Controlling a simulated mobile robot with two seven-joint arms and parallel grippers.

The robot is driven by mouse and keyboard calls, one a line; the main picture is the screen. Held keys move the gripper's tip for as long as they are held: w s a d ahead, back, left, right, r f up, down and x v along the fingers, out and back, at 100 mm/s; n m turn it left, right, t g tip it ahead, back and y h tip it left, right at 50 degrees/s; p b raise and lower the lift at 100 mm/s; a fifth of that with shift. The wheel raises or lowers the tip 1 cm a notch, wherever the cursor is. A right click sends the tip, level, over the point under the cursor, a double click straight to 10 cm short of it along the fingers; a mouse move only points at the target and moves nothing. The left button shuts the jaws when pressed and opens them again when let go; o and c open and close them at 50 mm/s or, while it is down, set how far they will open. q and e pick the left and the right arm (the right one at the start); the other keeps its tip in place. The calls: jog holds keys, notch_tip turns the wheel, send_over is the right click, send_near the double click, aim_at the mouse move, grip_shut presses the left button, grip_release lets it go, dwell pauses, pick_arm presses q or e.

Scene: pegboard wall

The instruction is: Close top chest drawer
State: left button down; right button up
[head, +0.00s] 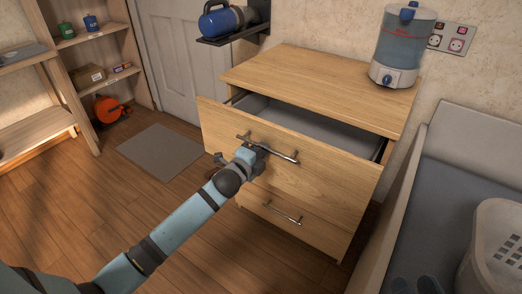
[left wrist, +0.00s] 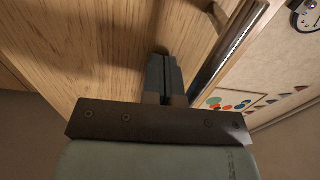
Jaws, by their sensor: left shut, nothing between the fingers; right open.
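The wooden chest (head: 310,82) stands against the wall. Its top drawer (head: 335,180) is pulled partly out, showing a grey interior. A metal bar handle (head: 283,155) runs across the drawer front. My left gripper (head: 258,149) is shut and empty at the drawer front, by the handle; I cannot tell whether it touches. In the left wrist view its closed fingers (left wrist: 165,75) point at the wood front (left wrist: 90,45), beside the handle bar (left wrist: 228,52). My right gripper (head: 416,285) shows only as two separated dark fingertips at the bottom edge, open and apart from the chest.
The lower drawer (head: 260,205) is shut. A water dispenser (head: 404,48) stands on the chest top. A white-sided bed or bench (head: 410,180) with a white basket (head: 497,250) is close at right. Shelves (head: 60,85) and a grey mat (head: 160,152) are at left, with open floor between.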

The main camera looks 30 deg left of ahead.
pick_arm(q)
jog(key=w+d, duration=0.1)
jog(key=w, duration=1.3)
jog(key=shift+d+r, duration=0.35)
